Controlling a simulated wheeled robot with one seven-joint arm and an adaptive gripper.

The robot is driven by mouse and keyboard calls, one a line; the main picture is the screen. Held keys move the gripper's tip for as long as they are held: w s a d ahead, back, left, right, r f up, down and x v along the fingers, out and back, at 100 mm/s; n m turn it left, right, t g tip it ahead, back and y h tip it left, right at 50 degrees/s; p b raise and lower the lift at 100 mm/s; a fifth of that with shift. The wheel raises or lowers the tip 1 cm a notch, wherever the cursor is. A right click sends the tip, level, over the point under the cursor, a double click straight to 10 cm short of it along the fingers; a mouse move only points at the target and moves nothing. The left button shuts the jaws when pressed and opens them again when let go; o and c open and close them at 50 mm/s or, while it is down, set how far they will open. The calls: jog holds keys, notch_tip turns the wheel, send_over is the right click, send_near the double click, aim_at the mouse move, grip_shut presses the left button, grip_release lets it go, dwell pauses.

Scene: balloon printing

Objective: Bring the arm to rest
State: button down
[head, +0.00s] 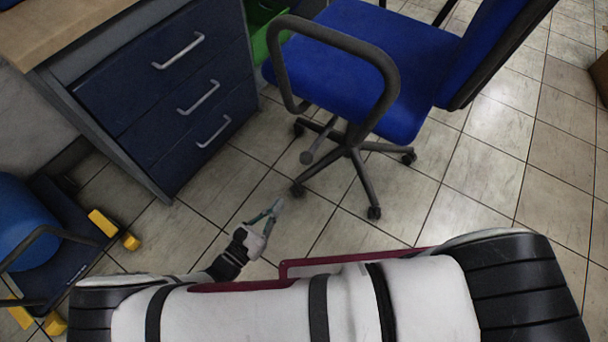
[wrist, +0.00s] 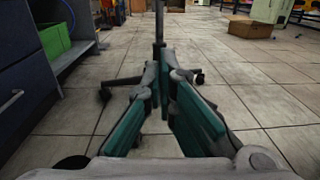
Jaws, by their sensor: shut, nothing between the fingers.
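My gripper (head: 276,208) is low in front of my base in the head view, above the tiled floor, with its fingertips pointing up toward the chair. In the wrist view its two green-padded fingers (wrist: 163,80) converge at their tips, shut with nothing between them. My arm is mostly hidden behind my white body in the head view; only the wrist end shows.
A blue office chair (head: 352,62) with a black wheeled base stands just beyond my gripper. A dark blue drawer cabinet (head: 165,92) stands at the left. A blue drum on a wheeled platform (head: 75,232) is at far left. A cardboard box (wrist: 250,28) lies farther off.

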dwell(0.3)
jog(key=w+d+r+m+g+y, duration=0.1)
jog(key=d+r+m+g, duration=0.4)
jog(key=r, duration=0.6)
jog(key=d+r+m+g, duration=0.4)
jog(key=r+m+g, duration=0.2)
jog(key=r, duration=0.4)
jog(key=w+d+r+m+g+y, duration=0.1)
jog(key=d+r+m+g, duration=0.4)
jog(key=r, duration=0.6)
jog(key=s+d+r+m+g+y, duration=0.1)
jog(key=s+d+r+m+y, duration=0.4)
jog(key=s+d+r+m, duration=0.3)
jog(key=s+d+r+m+t+y, duration=0.1)
jog(key=s+r+m+y, duration=0.1)
jog(key=s, duration=0.4)
jog(key=s+d+r+m+t+y, duration=0.1)
jog(key=s+r+m+t+y, duration=0.15)
jog(key=s, duration=0.25)
notch_tip(320, 180, up, 34)
jog(key=t+p, duration=0.3)
jog(key=p, duration=3)
jog(key=shift+s+f+t, duration=0.15)
jog(key=shift+s+t, duration=0.15)
jog(key=shift+t, duration=0.05)
